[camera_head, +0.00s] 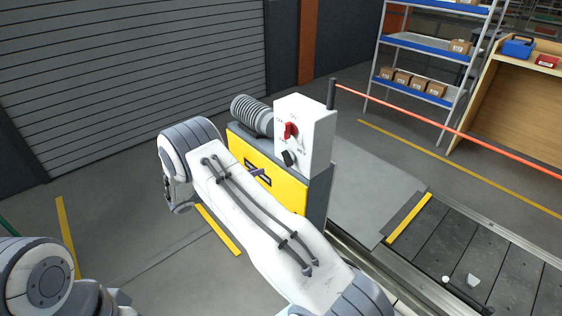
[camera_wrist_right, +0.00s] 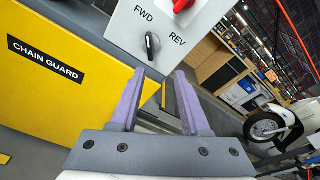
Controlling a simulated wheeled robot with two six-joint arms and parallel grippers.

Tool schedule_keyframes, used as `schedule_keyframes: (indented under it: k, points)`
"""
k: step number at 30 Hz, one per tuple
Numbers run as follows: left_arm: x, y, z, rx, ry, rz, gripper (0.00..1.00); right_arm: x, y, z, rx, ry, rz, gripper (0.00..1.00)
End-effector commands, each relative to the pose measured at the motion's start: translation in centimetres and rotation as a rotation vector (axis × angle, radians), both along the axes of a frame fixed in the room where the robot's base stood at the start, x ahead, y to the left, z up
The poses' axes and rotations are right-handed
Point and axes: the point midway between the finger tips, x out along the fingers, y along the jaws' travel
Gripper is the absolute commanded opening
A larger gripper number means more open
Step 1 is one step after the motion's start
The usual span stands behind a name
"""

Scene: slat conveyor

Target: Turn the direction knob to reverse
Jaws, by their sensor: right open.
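The direction knob is a small black knob on the front of a white control box (camera_head: 318,131), below a red switch (camera_head: 290,131). The black knob (camera_head: 288,158) also shows in the right wrist view (camera_wrist_right: 152,44), between the printed words FWD and REV. I cannot tell for sure which word it points to. My right gripper (camera_wrist_right: 157,76) has two purple fingers, open and empty, with the knob just beyond their tips and apart from them. In the head view most of this gripper is hidden behind my right arm. My left gripper is out of view.
A yellow chain guard (camera_head: 285,185) lies under the control box. A ribbed motor (camera_head: 252,115) stands to its left. An orange-red rail (camera_head: 440,127) runs to the right from a dark post. The slat conveyor (camera_head: 470,255) is at the lower right.

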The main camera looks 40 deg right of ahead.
Motion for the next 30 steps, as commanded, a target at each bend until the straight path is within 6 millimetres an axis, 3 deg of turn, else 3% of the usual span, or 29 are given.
schedule_keyframes:
  k: [3, 7, 11, 24, 30]
  points:
    - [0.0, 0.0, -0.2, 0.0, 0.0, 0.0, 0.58, 1.0, -2.1, -2.1, -0.093, 0.098, 0.038, 0.46]
    - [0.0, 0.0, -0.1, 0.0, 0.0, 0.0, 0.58, 1.6, -3.2, -2.8, -0.141, 0.145, 0.061, 0.46]
    - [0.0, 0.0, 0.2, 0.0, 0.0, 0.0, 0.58, 1.7, -4.5, -2.8, -0.15, 0.152, 0.064, 0.46]
    - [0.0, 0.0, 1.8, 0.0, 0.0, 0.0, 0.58, 2.3, -12.0, -2.8, -0.148, 0.151, 0.065, 0.46]
    - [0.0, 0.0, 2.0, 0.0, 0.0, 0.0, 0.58, 2.4, -13.4, -2.9, -0.148, 0.151, 0.067, 0.46]
